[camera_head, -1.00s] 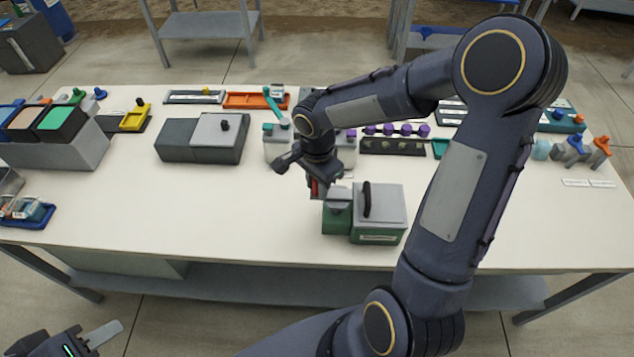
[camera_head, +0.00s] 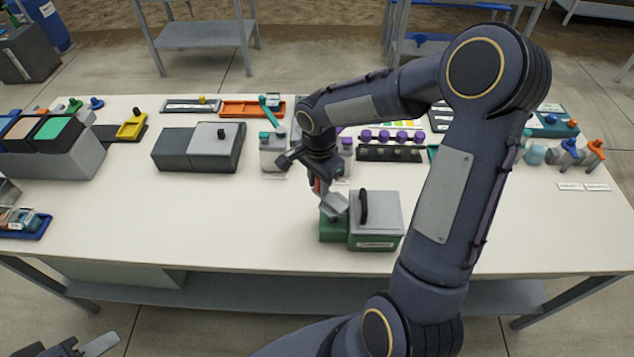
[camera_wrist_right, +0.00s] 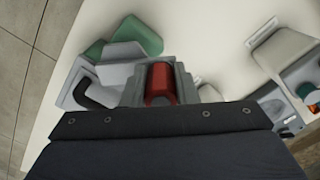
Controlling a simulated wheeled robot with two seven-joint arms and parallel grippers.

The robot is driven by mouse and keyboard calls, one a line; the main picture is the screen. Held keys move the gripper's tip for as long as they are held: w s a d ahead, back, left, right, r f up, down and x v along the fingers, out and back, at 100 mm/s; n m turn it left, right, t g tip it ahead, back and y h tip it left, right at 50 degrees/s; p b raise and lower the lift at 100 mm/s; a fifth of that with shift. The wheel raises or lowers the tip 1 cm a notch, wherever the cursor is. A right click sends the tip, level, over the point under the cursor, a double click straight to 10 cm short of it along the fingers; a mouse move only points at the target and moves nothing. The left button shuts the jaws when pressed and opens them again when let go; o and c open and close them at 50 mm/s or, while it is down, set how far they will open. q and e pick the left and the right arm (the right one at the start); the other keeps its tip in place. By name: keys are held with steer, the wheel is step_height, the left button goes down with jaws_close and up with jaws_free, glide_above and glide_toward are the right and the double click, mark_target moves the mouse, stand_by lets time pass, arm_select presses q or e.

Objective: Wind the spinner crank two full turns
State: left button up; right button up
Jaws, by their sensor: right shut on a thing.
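The spinner (camera_head: 375,242) is a green box with a grey lid and a black handle, on the table near its front edge. It also shows at the left of the right wrist view (camera_wrist_right: 102,72). My right gripper (camera_head: 320,190) is at the spinner's left side, beside its smaller green section. It is shut on the red crank grip (camera_wrist_right: 159,83), which sits between the fingers in the wrist view. The crank's arm is mostly hidden by the gripper. My left gripper (camera_head: 85,347) shows only partly at the bottom left, away from the table; its jaw opening is unclear.
A grey lidded box (camera_head: 217,145) stands left of the spinner. Behind are an orange tray (camera_head: 238,108) and a rack with purple knobs (camera_head: 390,152). The table front left of the spinner is clear. My right arm covers part of the table's right side.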

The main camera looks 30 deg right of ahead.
arm_select(q)
steer(key=shift+s+r, duration=0.1)
arm_select(e)
steer(key=shift+o, duration=0.4)
steer(key=shift+w+d+r, duration=0.1)
steer(key=shift+w+d, duration=0.3)
steer(key=shift+d, duration=0.35)
steer(key=shift+d, duration=0.1)
